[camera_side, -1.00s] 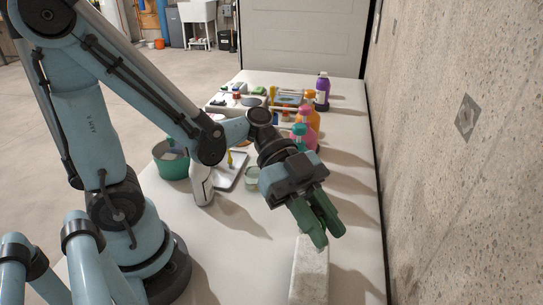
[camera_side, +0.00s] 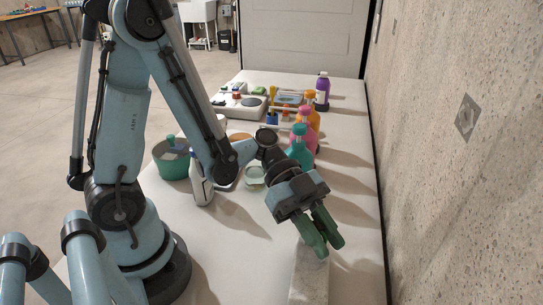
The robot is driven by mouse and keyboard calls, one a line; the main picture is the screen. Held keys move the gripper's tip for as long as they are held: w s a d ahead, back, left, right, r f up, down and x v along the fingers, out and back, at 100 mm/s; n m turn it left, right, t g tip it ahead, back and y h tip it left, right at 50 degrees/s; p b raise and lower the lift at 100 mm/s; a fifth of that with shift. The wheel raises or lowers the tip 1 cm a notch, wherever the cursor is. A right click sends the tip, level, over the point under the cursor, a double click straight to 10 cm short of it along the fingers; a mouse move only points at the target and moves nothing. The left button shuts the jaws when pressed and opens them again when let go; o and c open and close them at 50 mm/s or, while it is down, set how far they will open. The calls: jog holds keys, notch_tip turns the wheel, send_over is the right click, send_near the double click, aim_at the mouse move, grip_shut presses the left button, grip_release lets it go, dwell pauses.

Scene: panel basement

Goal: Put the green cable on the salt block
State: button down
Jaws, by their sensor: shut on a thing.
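The salt block (camera_side: 308,282) is a pale, long block lying on the white table near the front, partly cut off by the bottom of the picture. My gripper (camera_side: 328,246) points down at the far end of the block, with its green fingers in front of and above that end. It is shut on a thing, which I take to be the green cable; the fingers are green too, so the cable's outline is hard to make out. I cannot tell whether it touches the block.
A green bowl (camera_side: 172,161), a white bottle (camera_side: 200,180) and a glass jar (camera_side: 254,177) stand left of my gripper. Several coloured bottles, including a purple one (camera_side: 322,92), line the table's right side. A concrete wall (camera_side: 460,180) rises beyond the right edge.

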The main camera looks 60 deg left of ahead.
jog(key=c, duration=1)
grip_release()
jog(key=shift+w+a+r+n+t+y, duration=0.4)
jog(key=shift+a+r+n+t+y, duration=0.6)
jog(key=shift+a+n+y, duration=1.6)
jog(key=shift+w+a+r+n+t+y, duration=0.45)
jog(key=shift+a+n+t+y, duration=1.25)
jog(key=shift+a+n, duration=1.5)
jog(key=shift+w+a+r+n+t+y, duration=0.4)
jog(key=shift+a+r+n+t+y, duration=0.45)
jog(key=shift+a+n+y, duration=2.05)
jog(key=shift+d+f+n+h, duration=0.1)
jog(key=shift+d+n+h, duration=0.2)
jog(key=shift+h, duration=0.1)
